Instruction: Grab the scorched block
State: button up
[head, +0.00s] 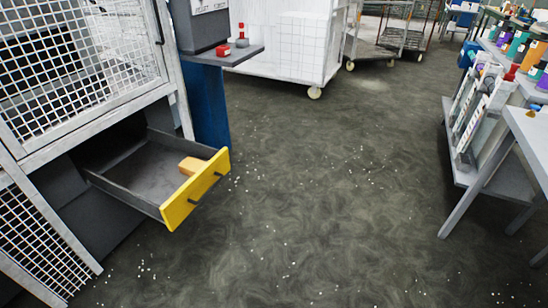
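An orange-tan block (191,165) lies in the open drawer (197,190), against the inner side of its yellow front. It is small in the picture, and I cannot tell whether it is scorched. The drawer is pulled out from the lower part of a press with white mesh guards (80,60). The rest of the drawer floor that shows is bare grey. My gripper does not show in the head view.
A small shelf (225,56) with red items juts out above the drawer, beside a blue post. A white wheeled cart (285,45) stands behind. Benches with bottles and a rack (476,110) line the right. The speckled floor between is free.

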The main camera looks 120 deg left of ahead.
aim_at(190, 166)
jog(key=u, duration=4.35)
jog(key=i+j, duration=0.1)
jog(key=i, duration=0.4)
jog(key=i+j, duration=0.15)
jog(key=i, duration=0.35)
jog(key=i+j, duration=0.1)
jog(key=i, duration=0.4)
